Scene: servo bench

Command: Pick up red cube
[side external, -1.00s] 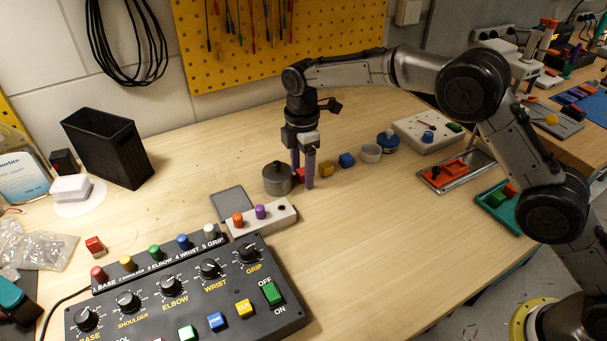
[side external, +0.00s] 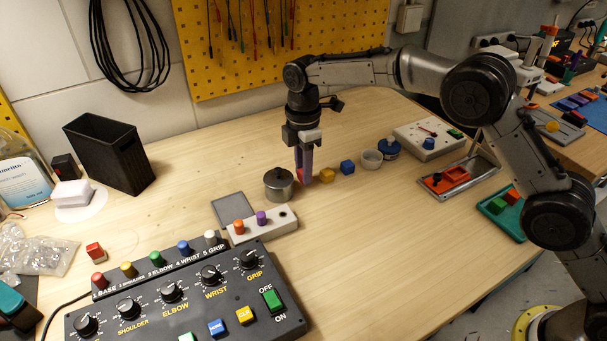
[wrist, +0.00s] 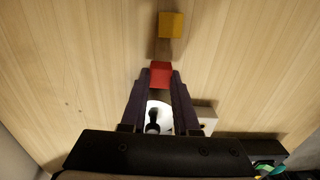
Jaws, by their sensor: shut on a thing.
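The red cube (wrist: 160,74) sits between the two purple fingertips of my gripper (wrist: 161,80) in the wrist view. The fingers are shut on it. In the side view my gripper (side external: 304,178) points straight down just right of the metal pot, and only a sliver of the red cube (side external: 299,174) shows beside the fingers. The cube appears to be at or very near the table top; I cannot tell if there is a gap beneath it.
A lidded metal pot (side external: 279,186) stands close on the left. The control panel (side external: 190,290) lies in front.

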